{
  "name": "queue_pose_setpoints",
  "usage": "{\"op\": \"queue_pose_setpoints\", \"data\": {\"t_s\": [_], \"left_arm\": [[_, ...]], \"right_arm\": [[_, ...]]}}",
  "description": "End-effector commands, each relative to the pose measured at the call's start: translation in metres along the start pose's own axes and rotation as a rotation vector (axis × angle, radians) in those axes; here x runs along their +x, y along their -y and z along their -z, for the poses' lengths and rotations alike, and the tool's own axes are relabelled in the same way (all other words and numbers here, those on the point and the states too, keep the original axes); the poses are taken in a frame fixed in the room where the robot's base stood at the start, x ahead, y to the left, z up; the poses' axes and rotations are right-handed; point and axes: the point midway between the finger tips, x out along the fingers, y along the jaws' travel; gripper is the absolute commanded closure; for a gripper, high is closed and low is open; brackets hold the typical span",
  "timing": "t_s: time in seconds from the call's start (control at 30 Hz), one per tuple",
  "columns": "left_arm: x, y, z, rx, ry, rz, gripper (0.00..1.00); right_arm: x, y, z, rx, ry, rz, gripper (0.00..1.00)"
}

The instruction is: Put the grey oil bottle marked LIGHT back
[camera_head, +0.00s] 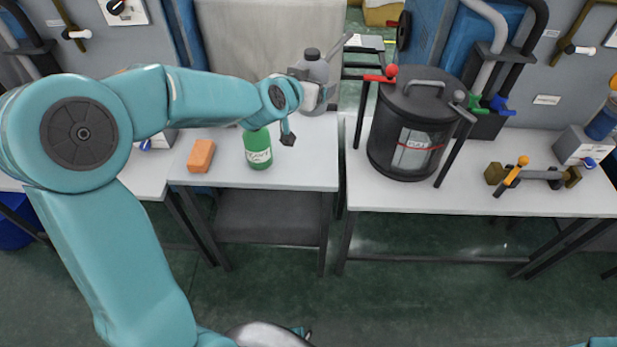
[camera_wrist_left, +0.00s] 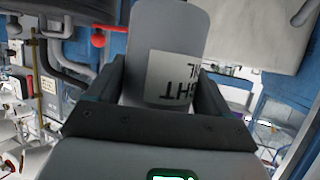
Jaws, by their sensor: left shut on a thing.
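The grey oil bottle (camera_head: 313,70) is near the back edge of the left table (camera_head: 300,175). It looks upright in the head view, and I cannot tell whether its base touches the tabletop. My left gripper (camera_head: 318,95) is shut on it. In the left wrist view the grey bottle (camera_wrist_left: 168,30) sits between the two fingers. Its white label (camera_wrist_left: 172,78) appears upside down, with "GHT" and "IL" readable and the rest hidden. My right gripper is not in view.
A green bottle (camera_head: 258,150) and an orange block (camera_head: 201,155) stand on the left table below my left forearm. A black lidded drum (camera_head: 405,135) with a red-knobbed lever (camera_head: 390,72) stands on the right table. The left table's front right is clear.

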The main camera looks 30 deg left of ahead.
Motion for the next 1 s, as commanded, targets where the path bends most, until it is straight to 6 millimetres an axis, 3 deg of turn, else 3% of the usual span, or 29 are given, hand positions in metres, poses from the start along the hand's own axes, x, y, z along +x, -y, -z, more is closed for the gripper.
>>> {"op": "queue_pose_setpoints", "data": {"t_s": [0.17,0.3,0.5,1.0], "left_arm": [[0.014,0.005,-0.025,0.000,0.002,0.003,0.62],[0.030,0.004,-0.063,0.002,0.004,0.002,0.62],[0.051,0.004,-0.113,0.000,0.005,0.001,0.62],[0.077,0.006,-0.178,0.000,0.002,0.001,0.62]], "right_arm": [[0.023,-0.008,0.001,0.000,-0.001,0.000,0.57],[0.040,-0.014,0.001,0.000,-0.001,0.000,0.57],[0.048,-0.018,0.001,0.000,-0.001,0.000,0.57],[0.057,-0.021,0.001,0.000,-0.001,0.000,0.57]]}}
